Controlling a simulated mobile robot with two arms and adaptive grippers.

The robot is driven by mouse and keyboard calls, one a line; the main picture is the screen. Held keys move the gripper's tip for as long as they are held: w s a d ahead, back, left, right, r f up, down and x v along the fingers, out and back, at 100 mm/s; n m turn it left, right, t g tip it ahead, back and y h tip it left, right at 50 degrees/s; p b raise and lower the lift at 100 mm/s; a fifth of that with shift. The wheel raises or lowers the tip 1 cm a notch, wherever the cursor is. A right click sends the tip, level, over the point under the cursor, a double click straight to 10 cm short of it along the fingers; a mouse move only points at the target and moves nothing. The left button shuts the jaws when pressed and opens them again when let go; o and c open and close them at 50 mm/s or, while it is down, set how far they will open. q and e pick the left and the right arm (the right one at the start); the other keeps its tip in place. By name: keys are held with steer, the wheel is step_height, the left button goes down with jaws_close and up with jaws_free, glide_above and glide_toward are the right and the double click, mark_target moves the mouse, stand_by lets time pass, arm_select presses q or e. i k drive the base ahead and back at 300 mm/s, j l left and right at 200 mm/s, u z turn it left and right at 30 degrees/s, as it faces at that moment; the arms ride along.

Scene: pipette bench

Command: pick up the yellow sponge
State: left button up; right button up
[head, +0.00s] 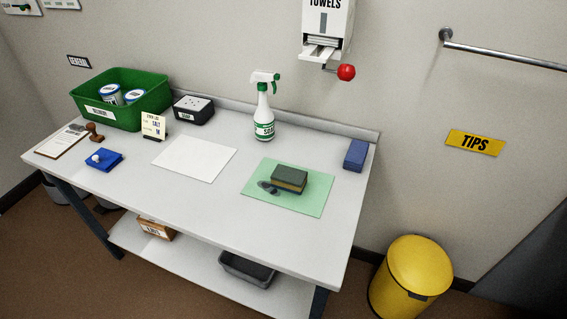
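The yellow sponge (288,184) lies on a light green mat (310,204) on the right half of the white table. Its top layer is dark green-grey and its yellow layer shows along the lower side. A dark smudge or stain (267,187) is on the mat just left of the sponge. Neither of my grippers shows in the head view.
A spray bottle (263,110) stands behind the mat. A blue block (355,155) is at the table's right edge. A white sheet (195,158) lies left of the mat. A green bin (121,98) with cans stands back left. The front of the table (200,215) is clear.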

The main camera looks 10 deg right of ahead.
mark_target(293, 180)
steer(key=l+u, duration=0.3)
steer(key=k+l+u, duration=0.25)
steer(key=l, duration=0.15)
steer(key=l+u, duration=0.3)
